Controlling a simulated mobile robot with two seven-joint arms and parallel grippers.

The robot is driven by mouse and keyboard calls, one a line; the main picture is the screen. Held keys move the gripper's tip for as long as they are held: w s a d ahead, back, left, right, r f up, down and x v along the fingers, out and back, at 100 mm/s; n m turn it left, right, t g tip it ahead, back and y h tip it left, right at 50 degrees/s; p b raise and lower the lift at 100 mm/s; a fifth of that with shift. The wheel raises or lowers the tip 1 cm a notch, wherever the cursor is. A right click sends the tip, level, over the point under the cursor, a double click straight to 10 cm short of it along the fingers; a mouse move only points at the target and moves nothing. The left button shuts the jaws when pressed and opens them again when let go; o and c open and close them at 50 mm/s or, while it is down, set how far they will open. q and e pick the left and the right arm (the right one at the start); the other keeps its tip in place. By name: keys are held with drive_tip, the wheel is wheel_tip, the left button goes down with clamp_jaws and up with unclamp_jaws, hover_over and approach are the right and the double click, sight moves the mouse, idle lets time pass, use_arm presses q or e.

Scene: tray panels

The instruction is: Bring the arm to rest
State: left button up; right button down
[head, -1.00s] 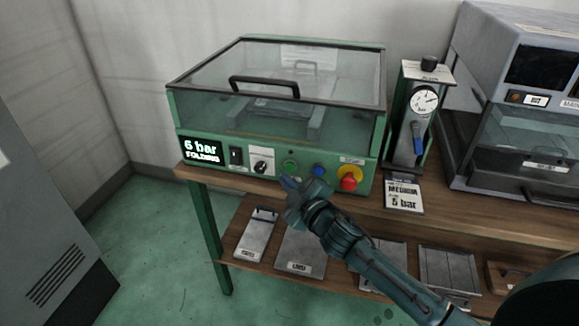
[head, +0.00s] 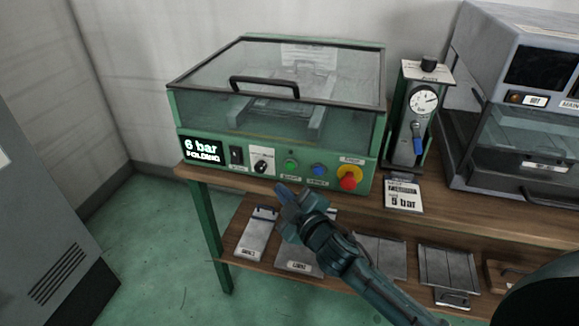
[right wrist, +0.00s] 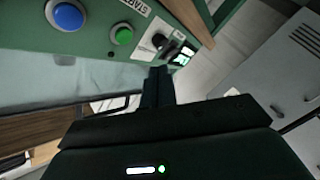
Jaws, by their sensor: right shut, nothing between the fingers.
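My right gripper (head: 287,192) is shut and empty. In the head view it shows in front of the lower edge of the green machine's panel, below the green button (head: 291,165) and blue button (head: 319,170). My right arm comes in from the lower right. In the right wrist view, the shut fingers (right wrist: 158,80) point at the panel, with the green button (right wrist: 121,35), the blue button (right wrist: 68,15) and a black selector switch beyond them. My left gripper does not show.
The green machine (head: 260,148) stands on a wooden bench (head: 440,213) with its clear lid closed; its display (head: 202,149) reads "6 bar FOLDING". A red knob (head: 348,181) is on the panel. A gauge unit (head: 419,110) and a grey machine (head: 505,160) stand to the right. Metal panels lie on the lower shelf.

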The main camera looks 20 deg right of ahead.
use_arm(q)
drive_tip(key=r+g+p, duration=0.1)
drive_tip(key=p, duration=0.5)
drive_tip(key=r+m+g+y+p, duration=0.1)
drive_tip(key=p, duration=0.5)
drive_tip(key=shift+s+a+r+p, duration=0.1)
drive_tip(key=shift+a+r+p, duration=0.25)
use_arm(e)
drive_tip(key=s+a+f+m+g, duration=0.1)
drive_tip(key=s+m+g, duration=0.2)
drive_tip(key=s, duration=0.8)
drive_tip(key=s+f+m+g, duration=0.2)
drive_tip(key=s+m, duration=0.4)
drive_tip(key=s, duration=0.6)
drive_tip(key=shift+s+a+f+g, duration=0.2)
drive_tip(key=shift+a+g, duration=0.15)
drive_tip(key=shift+g, duration=0.25)
